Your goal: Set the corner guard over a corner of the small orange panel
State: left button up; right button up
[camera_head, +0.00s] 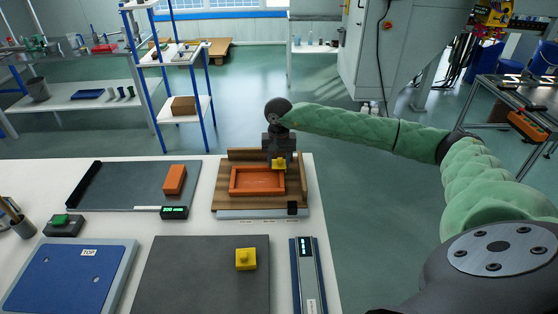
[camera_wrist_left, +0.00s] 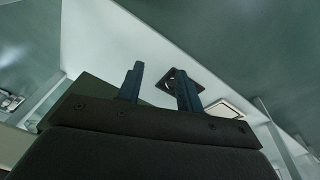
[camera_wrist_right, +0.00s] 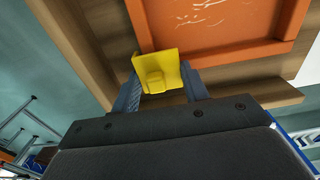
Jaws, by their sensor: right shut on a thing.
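The small orange panel (camera_head: 257,192), with a raised rim, lies on the wooden fixture (camera_head: 225,201). It also shows in the right wrist view (camera_wrist_right: 240,50). My right gripper (camera_head: 279,155) is shut on a yellow corner guard (camera_head: 279,164), at the panel's far right corner. In the right wrist view, the guard (camera_wrist_right: 157,70) sits between the fingertips and hides that corner. I cannot tell whether it touches the panel. A second yellow corner guard (camera_head: 246,259) rests on the dark grey mat (camera_head: 195,275). My left gripper (camera_wrist_left: 160,88) is open and empty, seen only in the left wrist view.
Wooden fences stand along the fixture's back and right. A black block (camera_head: 292,208) sits at its front right. An orange block (camera_head: 174,179) lies on the grey plate (camera_head: 125,187) at left. A blue panel (camera_head: 70,275) and a digital gauge (camera_head: 308,275) lie in front.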

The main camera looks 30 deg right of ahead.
jog(key=shift+s+a+f+b, duration=0.25)
jog(key=shift+f+b, duration=0.15)
jog(key=shift+f, duration=0.2)
jog(key=shift+s+a+f+b, duration=0.15)
jog(key=shift+s+f+b, duration=0.15)
jog(key=shift+f, duration=0.3)
dwell(1.1)
jog(key=o, duration=1)
jog(key=shift+c, duration=0.2)
jog(key=shift+r, duration=0.1)
jog(key=shift+o, duration=0.3)
jog(key=shift+w+d+r+p, duration=0.1)
jog(key=shift+w+r+p, duration=0.05)
jog(key=shift+r+p, duration=0.5)
jog(key=r+p, duration=0.7)
jog(key=shift+w+d+r, duration=0.1)
jog(key=shift+w+d, duration=0.1)
jog(key=shift+w, duration=0.1)
jog(key=s+a, duration=0.1)
jog(key=a, duration=0.2)
jog(key=s+a+f+n, duration=0.1)
jog(key=a, duration=0.2)
jog(key=a+n, duration=0.1)
jog(key=a, duration=0.2)
jog(key=shift+s+f, duration=0.2)
jog(key=shift+s, duration=0.2)
jog(key=shift+a+n, duration=0.15)
jog(key=shift+n, duration=0.15)
jog(key=shift+s, duration=0.1)
